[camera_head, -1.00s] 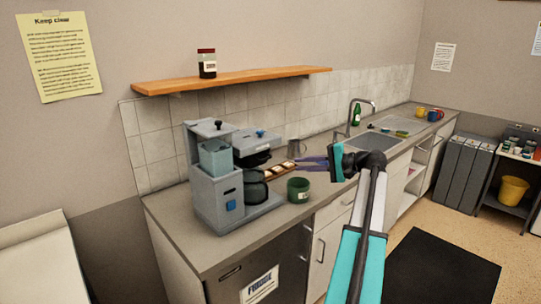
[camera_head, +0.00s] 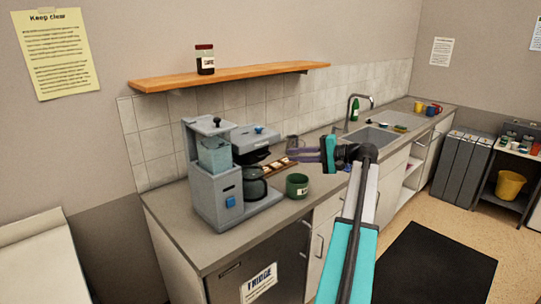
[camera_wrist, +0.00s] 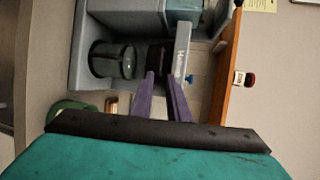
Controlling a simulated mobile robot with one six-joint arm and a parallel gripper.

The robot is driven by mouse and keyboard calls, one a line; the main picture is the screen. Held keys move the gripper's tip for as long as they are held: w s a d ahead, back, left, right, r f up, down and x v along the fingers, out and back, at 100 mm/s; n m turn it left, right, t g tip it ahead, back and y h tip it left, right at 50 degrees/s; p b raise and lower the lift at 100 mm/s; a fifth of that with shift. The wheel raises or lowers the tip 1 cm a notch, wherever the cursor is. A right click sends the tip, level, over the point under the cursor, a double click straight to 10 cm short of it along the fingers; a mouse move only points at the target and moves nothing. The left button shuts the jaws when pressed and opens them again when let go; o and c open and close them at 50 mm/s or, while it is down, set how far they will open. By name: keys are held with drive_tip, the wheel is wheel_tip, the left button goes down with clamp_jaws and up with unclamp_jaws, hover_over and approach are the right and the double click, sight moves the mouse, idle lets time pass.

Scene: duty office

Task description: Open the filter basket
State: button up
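The grey coffee machine (camera_head: 212,185) stands on the near end of the counter. Its black filter basket area (camera_head: 255,143) is in the upper part, above the glass carafe (camera_head: 255,185), with a blue knob (camera_head: 258,130) on top. The wrist view is turned sideways; there the dark basket area (camera_wrist: 158,55) lies beyond my fingertips, beside the carafe (camera_wrist: 112,60). I cannot tell whether the basket is open or shut. My gripper (camera_head: 292,156) is right of the machine, its purple fingers pointing towards it. The fingers (camera_wrist: 162,82) are apart, with nothing seen between them.
A green mug (camera_head: 297,186) stands on the counter below my gripper. A wooden shelf (camera_head: 230,78) with a jar (camera_head: 205,60) hangs above. The sink (camera_head: 370,138) is farther right.

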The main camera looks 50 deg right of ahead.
sight(267, 155)
drive_tip(key=p+x, duration=0.3)
drive_tip(key=x, duration=0.7)
drive_tip(key=shift+w+a, duration=0.2)
drive_tip(key=shift+w, duration=0.1)
clamp_jaws()
idle(1.1)
